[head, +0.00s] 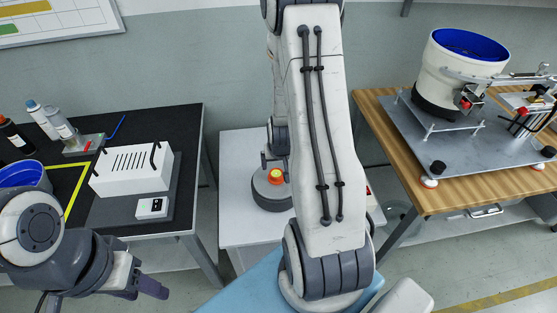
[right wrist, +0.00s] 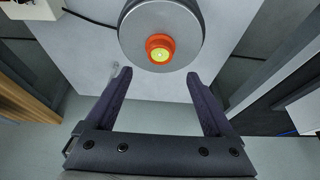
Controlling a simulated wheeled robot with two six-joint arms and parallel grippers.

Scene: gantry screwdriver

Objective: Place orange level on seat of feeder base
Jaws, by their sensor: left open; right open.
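The orange level (head: 275,176), a small orange ring with a yellow-green centre, sits on a round grey block (head: 268,194) on the white table. In the right wrist view the level (right wrist: 160,48) lies just beyond and between the open, empty fingers of my right gripper (right wrist: 158,77), not touching them. My right gripper is hidden behind my arm in the head view. The feeder base (head: 465,150) is a grey metal plate on the wooden table at right; I cannot make out its seat. My left gripper (head: 144,287) is open and empty at the lower left.
A white bowl (head: 452,80) with blue inside and metal fittings stand on the feeder base. The black table (head: 190,130) at left holds a white slotted box (head: 130,168), bottles and a blue container. Floor gaps separate the white table (head: 240,150) from both neighbours.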

